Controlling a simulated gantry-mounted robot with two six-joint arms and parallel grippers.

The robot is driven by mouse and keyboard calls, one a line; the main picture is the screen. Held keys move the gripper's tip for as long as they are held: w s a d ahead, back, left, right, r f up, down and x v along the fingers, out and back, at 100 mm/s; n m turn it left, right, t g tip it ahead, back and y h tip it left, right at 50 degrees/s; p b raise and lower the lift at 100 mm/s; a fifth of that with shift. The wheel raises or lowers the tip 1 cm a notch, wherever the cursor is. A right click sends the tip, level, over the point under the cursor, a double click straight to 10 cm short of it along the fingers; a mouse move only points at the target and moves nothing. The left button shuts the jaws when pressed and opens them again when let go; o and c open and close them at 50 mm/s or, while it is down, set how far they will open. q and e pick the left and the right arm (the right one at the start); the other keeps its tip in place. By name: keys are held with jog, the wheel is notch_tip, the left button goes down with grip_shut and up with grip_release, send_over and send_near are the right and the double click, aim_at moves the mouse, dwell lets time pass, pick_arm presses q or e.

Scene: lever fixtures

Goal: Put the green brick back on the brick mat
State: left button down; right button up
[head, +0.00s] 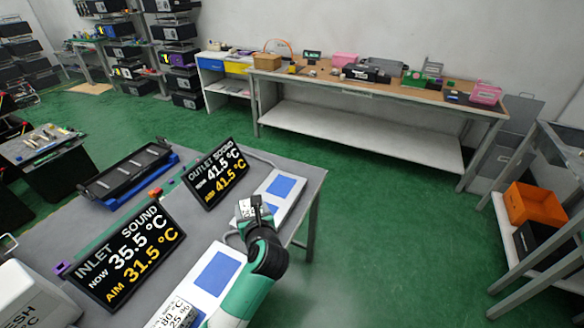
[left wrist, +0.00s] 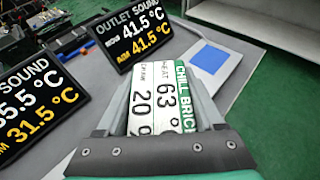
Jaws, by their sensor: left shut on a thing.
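My left gripper (head: 256,208) is shut on a brick with a white face and a green edge lettered "CHILL BRICK" (left wrist: 187,95). In the left wrist view the brick sits between the fingers, its face reading 63 and 20. In the head view only a small white part of it shows beside the fingers. The gripper is over the right part of the grey table, between two white plates with blue squares. The far plate (head: 285,187) also shows in the left wrist view (left wrist: 210,58). The near plate (head: 215,272) is partly behind my arm. I cannot tell which is the brick mat.
The outlet display (head: 215,173) reads now 41.5, aim 41.5. The inlet display (head: 125,255) reads now 35.5, aim 31.5. A black tray (head: 128,172) lies behind them. A white box (head: 35,298) stands at the near left. Green floor lies beyond the table's right edge.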

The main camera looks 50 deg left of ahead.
pick_arm(q)
jog(key=shift+w+d, duration=0.2)
jog(key=s+d+f+m+t+h, duration=0.1)
jog(key=d+f+m+t+h, duration=0.2)
jog(key=d, duration=0.6)
jog(key=d+f+m+t+h, duration=0.1)
jog(key=d+f+m+t, duration=0.2)
jog(key=d+f, duration=0.35)
jog(key=d+r+m+t+h, duration=0.3)
jog(key=d+r+m+h, duration=0.2)
jog(key=d, duration=0.5)
jog(key=s+r+p, duration=0.2)
jog(key=r+p, duration=1.6)
jog(key=s+r+p, duration=0.1)
jog(key=r+p, duration=1.7)
jog(key=shift+s+d, duration=0.15)
jog(key=shift+s, duration=0.2)
